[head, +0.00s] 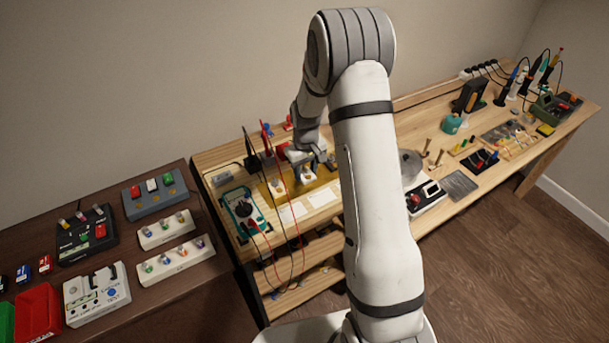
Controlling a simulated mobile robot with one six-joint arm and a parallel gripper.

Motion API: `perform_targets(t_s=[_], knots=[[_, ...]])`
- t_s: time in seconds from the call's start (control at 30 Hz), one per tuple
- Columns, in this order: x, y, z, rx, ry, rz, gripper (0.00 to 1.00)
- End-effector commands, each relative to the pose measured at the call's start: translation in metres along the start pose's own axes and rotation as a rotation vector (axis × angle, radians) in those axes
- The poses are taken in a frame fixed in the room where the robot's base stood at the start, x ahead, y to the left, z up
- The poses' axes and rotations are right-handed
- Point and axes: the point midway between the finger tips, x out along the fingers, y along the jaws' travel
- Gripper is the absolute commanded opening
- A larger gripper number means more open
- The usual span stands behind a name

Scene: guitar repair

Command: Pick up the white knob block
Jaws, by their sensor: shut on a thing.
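My gripper (309,165) is at the far side of the light wooden bench, left of my upright arm link. It is shut on the white knob block (308,175), a small pale block right under the fingers. The block is over the yellow-brown mat (266,194); I cannot tell whether it touches the mat. The fingers and wrist hide its upper part.
Another small knob piece (278,186) is just left of the held block. Red and black test leads (271,160) rise close by and hang over the front edge. A teal-framed device (243,213) is at left.

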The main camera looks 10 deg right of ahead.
Motion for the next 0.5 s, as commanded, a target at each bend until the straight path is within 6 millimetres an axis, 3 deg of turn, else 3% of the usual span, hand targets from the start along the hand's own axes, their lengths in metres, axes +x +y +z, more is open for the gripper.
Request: perform_targets(t_s=[0.17,0.5], knots=[[0.000,0.000,0.000,0.000,0.000,0.000,0.17],[-0.011,0.001,-0.001,0.001,0.003,0.001,0.17]])
